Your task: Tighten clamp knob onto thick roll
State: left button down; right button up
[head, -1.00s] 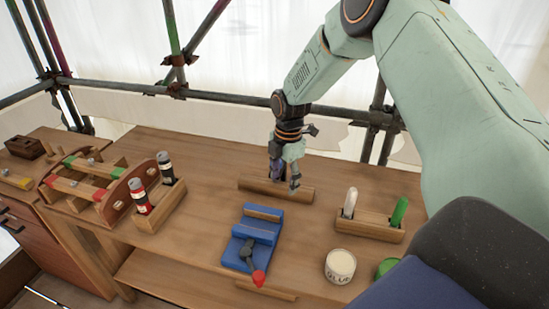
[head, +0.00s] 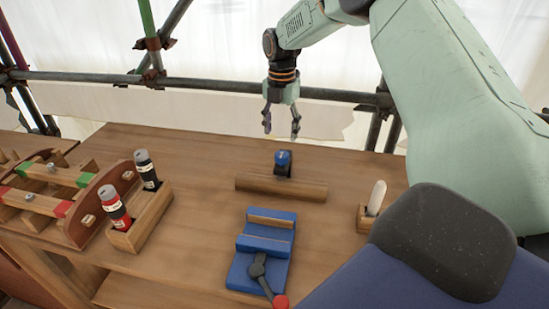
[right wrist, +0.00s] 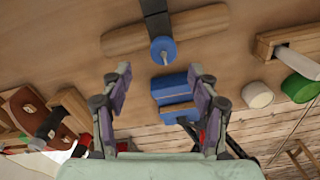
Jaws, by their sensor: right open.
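The clamp knob (head: 283,158) is a small blue round knob on a dark clamp at the middle of the thick wooden roll (head: 260,185). The roll lies across the bench. In the right wrist view the blue knob (right wrist: 163,50) shows beyond the fingertips, with the roll (right wrist: 205,22) behind it. My right gripper (head: 281,128) is open and empty, raised above the knob and apart from it. Its two spread fingers (right wrist: 158,75) also show in the right wrist view. How tightly the clamp grips the roll cannot be told. My left gripper is not in view.
A blue vise (head: 245,270) with a red-tipped lever stands in front of the roll. A wooden holder (head: 150,218) with red and black bottles is at left. A small holder (head: 363,222) with a white stick is at right. Scaffold pipes (head: 200,81) run behind the bench.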

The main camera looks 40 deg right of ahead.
aim_at(281, 154)
jog(key=shift+w+a+f, duration=0.1)
jog(key=shift+a, duration=0.05)
jog(key=shift+s+a+f, duration=0.1)
jog(key=shift+s+f, duration=0.05)
jog(key=shift+s, duration=0.05)
jog(key=shift+s+f, duration=0.3)
jog(key=shift+f, duration=0.25)
jog(key=shift+s+f, duration=0.25)
jog(key=shift+f, duration=0.25)
jog(key=f, duration=0.4)
jog(key=shift+w+d, duration=0.3)
jog(key=shift+w, duration=0.05)
jog(key=shift+a+f, duration=0.2)
jog(key=shift+f, duration=0.25)
jog(key=shift+s+d+r, duration=0.1)
jog(key=shift+s+r, duration=0.1)
jog(key=shift+s, duration=0.15)
jog(key=shift+w+f, duration=0.25)
jog(key=shift+w, duration=0.2)
jog(key=c, duration=0.4)
jog(key=shift+c, duration=0.9)
jog(key=shift+s+r, duration=0.15)
jog(key=shift+s, duration=0.05)
jog(key=c, duration=0.3)
jog(key=shift+w, duration=0.1)
jog(key=shift+c, duration=1.4)
